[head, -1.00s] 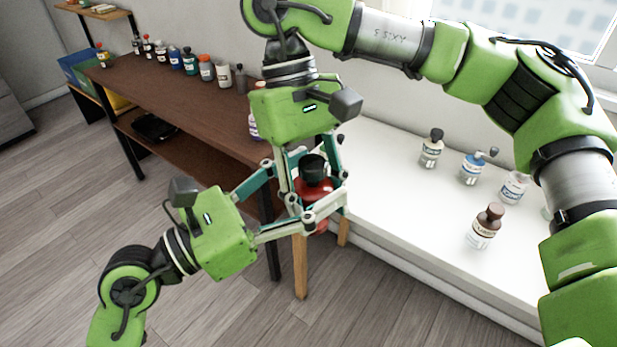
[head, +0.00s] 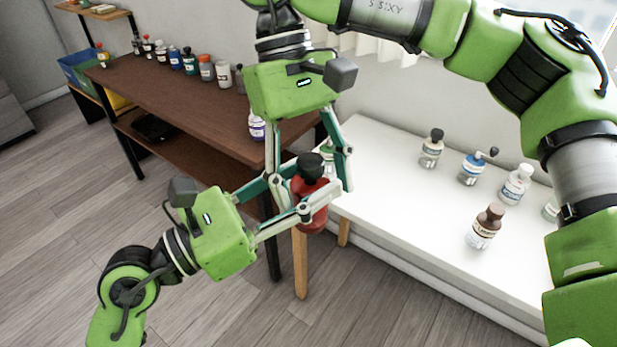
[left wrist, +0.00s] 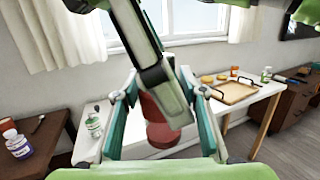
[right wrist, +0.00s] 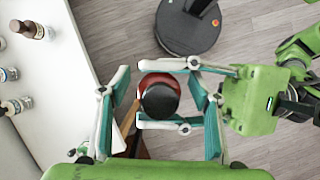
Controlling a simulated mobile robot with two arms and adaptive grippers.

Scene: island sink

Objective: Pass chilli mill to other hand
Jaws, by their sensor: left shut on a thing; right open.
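The chilli mill (head: 312,217) has a red body and a black cap. It is upright in mid-air in front of the white table. My left gripper (head: 318,200), on the arm from the lower left, is shut on its body from the side. My right gripper (head: 310,182), pointing down from above, is open with its fingers spread around the mill. In the right wrist view, the mill's black cap (right wrist: 159,101) shows between the right fingers, apart from them. In the left wrist view, a right finger partly hides the mill (left wrist: 160,130).
The white table (head: 400,205) carries several bottles, including a brown-capped one (head: 485,228), right of the grippers. A brown desk (head: 190,105) with a row of bottles stands behind left. The floor (head: 190,290) is clear at the lower left.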

